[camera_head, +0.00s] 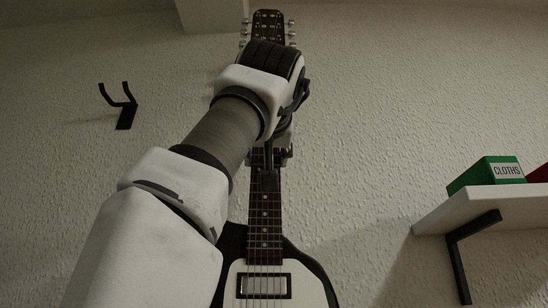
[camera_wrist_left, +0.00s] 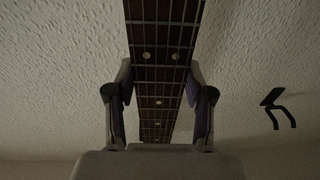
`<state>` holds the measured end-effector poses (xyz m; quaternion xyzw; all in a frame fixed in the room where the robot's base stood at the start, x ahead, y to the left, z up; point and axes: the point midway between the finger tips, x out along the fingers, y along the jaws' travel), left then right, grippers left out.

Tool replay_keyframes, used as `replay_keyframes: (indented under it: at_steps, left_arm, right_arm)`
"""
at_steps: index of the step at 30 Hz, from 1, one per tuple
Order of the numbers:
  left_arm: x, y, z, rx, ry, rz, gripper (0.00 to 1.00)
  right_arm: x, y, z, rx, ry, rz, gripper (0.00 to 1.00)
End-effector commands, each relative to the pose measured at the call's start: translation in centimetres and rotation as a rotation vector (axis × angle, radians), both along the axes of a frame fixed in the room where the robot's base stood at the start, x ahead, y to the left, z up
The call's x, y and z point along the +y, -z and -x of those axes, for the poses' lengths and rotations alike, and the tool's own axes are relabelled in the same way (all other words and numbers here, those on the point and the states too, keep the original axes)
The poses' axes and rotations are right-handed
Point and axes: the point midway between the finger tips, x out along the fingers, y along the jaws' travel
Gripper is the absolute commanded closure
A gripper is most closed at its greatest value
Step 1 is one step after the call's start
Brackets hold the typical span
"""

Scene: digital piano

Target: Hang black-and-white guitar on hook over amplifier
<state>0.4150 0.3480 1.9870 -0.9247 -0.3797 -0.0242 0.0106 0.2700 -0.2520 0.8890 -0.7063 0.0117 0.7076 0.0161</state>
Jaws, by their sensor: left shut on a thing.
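The black-and-white guitar (camera_head: 305,280) hangs upright in the middle of the head view, headstock up, its lower body cut off by the frame edge. My left gripper (camera_head: 272,158) is shut on its neck, partly hidden behind my own wrist. In the left wrist view the dark fretted neck (camera_wrist_left: 162,22) runs between the two fingers of that gripper (camera_wrist_left: 160,76). A black two-pronged hook (camera_head: 124,108) is on the wall, left of the guitar; it also shows at the right of the left wrist view (camera_wrist_left: 279,108). It is empty. The amplifier and my right gripper are not in view.
A white wall shelf (camera_head: 480,207) on a black bracket (camera_head: 459,265) stands at the right, holding a green box labelled CLOTHS (camera_head: 487,175) and a red object (camera_head: 539,174). The wall between the hook and the guitar is bare.

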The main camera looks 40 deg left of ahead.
Motion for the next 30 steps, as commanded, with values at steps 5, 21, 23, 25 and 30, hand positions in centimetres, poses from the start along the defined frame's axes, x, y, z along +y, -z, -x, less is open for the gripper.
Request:
replay_keyframes:
  at_steps: [5,21,23,25,30]
  left_arm:
    - [0.7,-0.3,-0.6,-0.008,0.000,-0.005,1.00]
    - [2.8,-0.1,-3.1,-0.006,0.000,-0.005,1.00]
    - [3.0,-0.1,-3.3,-0.008,0.000,-0.005,1.00]
    - [3.3,-0.1,-3.6,-0.009,0.000,-0.006,1.00]
    - [3.9,0.0,-4.4,-0.007,0.001,-0.006,1.00]
  right_arm:
    - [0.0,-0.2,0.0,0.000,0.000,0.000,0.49]
    - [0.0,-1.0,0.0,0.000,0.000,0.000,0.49]
    - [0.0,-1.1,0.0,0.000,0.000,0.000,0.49]
    - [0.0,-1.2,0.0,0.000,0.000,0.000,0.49]
    - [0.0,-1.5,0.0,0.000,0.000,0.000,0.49]
